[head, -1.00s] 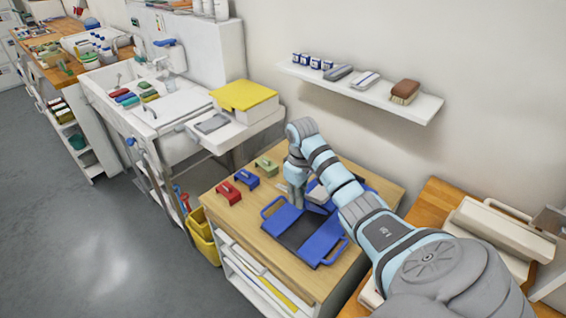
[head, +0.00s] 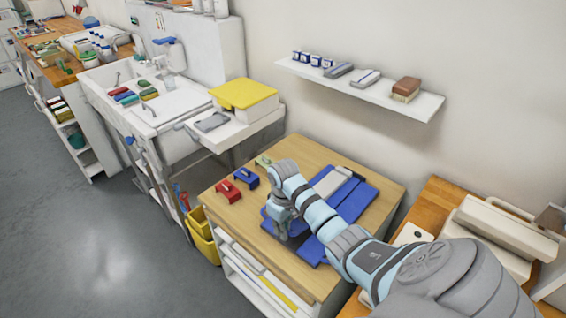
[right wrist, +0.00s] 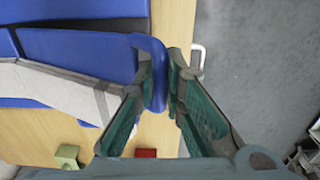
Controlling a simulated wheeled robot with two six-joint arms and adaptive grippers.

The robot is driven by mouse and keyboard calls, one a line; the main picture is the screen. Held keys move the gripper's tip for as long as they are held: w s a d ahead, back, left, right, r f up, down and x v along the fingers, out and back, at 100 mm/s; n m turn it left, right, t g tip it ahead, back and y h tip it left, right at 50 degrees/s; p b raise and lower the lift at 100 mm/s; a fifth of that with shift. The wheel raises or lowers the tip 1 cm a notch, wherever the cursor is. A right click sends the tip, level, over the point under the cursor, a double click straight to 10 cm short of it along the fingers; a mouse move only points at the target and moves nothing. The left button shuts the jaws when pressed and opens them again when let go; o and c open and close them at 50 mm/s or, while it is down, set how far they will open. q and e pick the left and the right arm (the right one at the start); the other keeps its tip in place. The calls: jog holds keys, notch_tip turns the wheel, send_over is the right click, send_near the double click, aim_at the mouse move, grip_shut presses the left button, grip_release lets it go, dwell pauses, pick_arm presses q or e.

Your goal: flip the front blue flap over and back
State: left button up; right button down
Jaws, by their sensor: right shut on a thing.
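The blue folding piece lies on the wooden table top, with blue panels (head: 357,204) and a pale grey-white panel (head: 332,182) between them. My right gripper (head: 283,230) is at its front left edge, pointing down. In the right wrist view my right gripper (right wrist: 162,80) is shut on the looped handle of the front blue flap (right wrist: 80,52), one finger each side of the loop. The pale panel (right wrist: 45,82) runs beside the flap. My arm hides part of the piece in the head view. My left gripper is not in view.
A red block (head: 228,190), a blue block (head: 246,178) and a green block (head: 264,161) stand at the table's left back. A yellow bucket (head: 203,236) is beside the table. A wall shelf (head: 360,88) hangs above.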

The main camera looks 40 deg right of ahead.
jog(key=b, duration=0.2)
send_over(280, 256)
jog(key=f, duration=0.5)
jog(key=shift+w+d+f, duration=0.1)
jog(key=shift+w+d, duration=0.15)
jog(key=shift+d, duration=0.1)
jog(key=f+b, duration=0.2)
jog(key=f, duration=0.1)
jog(key=f+b, duration=0.1)
jog(key=f, duration=0.1)
jog(key=shift+s+a, duration=0.15)
jog(key=shift+a, duration=0.1)
jog(key=c, duration=2.4)
grip_release()
jog(key=shift+s+r, duration=0.1)
jog(key=c, duration=2)
grip_release()
jog(key=shift+o, duration=0.6)
jog(key=shift+a, duration=0.15)
jog(key=shift+r, duration=0.15)
